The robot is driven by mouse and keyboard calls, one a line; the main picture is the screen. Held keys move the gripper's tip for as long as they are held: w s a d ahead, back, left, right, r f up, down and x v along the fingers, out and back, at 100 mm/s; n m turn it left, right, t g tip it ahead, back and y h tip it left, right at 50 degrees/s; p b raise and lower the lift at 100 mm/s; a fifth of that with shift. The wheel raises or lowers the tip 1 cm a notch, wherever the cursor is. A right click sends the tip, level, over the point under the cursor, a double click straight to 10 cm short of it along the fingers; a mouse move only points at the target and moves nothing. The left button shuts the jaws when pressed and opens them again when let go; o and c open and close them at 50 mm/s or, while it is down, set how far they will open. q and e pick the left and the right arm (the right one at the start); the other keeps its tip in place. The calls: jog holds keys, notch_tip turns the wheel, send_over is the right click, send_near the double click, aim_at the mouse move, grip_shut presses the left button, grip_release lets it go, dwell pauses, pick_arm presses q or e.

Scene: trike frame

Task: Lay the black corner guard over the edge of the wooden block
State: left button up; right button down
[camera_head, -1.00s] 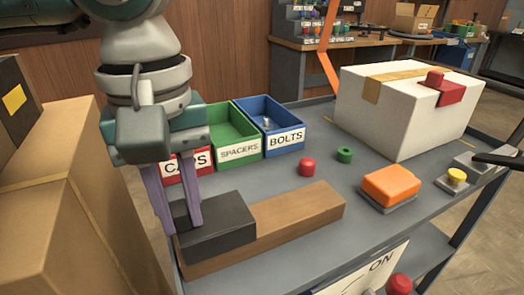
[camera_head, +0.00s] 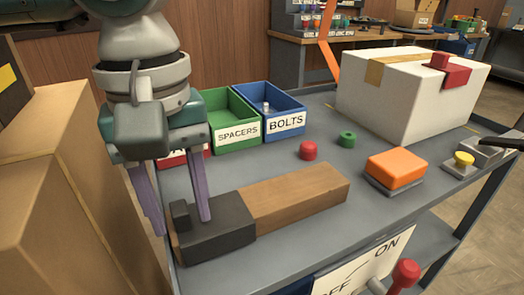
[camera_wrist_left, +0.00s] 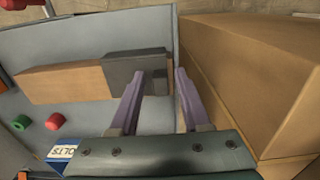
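The black corner guard (camera_head: 222,230) sits over the left end of the wooden block (camera_head: 300,195), covering part of its top and its near side. A small raised tab (camera_head: 180,215) stands at the guard's left end. My left gripper (camera_head: 182,228) is open, its purple fingers apart on either side of the tab. In the left wrist view the guard (camera_wrist_left: 132,66) lies flush with the block's end (camera_wrist_left: 65,84), and the open left gripper (camera_wrist_left: 162,72) has the tab between its fingers. My right gripper is not in view.
Green (camera_head: 225,125) and blue bins (camera_head: 270,112) stand behind the block, with a red bin partly hidden by my arm. Tall cardboard boxes (camera_head: 70,180) stand close on the left. A white box (camera_head: 400,100) and an orange block (camera_head: 396,167) are to the right.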

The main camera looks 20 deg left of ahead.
pick_arm(q)
jog(key=shift+o, duration=0.6)
notch_tip(320, 180, up, 10)
jog(key=shift+p, duration=0.45)
